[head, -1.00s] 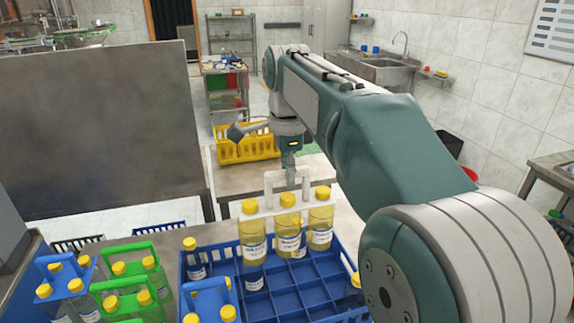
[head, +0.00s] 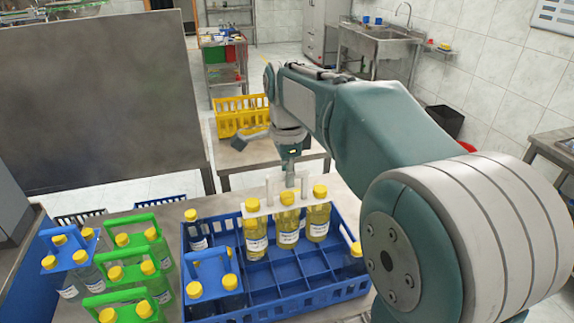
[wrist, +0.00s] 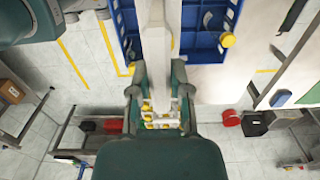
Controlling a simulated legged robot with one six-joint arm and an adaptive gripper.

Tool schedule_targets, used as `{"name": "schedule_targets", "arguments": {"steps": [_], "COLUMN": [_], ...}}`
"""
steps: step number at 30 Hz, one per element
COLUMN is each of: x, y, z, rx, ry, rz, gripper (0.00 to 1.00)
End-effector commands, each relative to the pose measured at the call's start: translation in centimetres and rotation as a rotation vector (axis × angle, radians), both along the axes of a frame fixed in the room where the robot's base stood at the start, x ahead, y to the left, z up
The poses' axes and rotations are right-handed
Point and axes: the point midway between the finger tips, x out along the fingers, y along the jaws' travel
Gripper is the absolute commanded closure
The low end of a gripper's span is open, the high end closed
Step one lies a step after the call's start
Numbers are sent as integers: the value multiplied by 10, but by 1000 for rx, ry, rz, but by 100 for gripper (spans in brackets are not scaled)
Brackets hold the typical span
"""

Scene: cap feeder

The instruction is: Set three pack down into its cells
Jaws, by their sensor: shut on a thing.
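The three pack (head: 287,222) is a white carrier with three yellow-capped bottles of yellow liquid. My gripper (head: 290,182) is shut on its white handle. In the head view the pack is upright over the back cells of the blue crate (head: 315,297). The bottle bottoms look low at the cells; I cannot tell whether they touch the crate floor. In the wrist view my gripper (wrist: 160,95) is around the white handle, which hides most of the bottles. The crate (wrist: 205,45) shows there beyond it.
A blue two-bottle carrier (head: 210,285) fills the crate's front left, with single bottles at the back left (head: 196,230) and right edge (head: 355,260). Green carriers (head: 130,260) stand on the left. A yellow crate (head: 240,117) stands on a table behind. Front middle cells are empty.

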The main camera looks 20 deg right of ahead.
Motion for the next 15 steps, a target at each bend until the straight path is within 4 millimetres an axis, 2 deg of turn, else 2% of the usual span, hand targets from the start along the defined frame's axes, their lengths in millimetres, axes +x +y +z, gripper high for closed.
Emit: {"name": "schedule_targets", "arguments": {"steps": [15], "x": [0], "y": [0], "z": [-38], "rx": [0], "ry": [-2], "rz": [0], "gripper": [100]}}
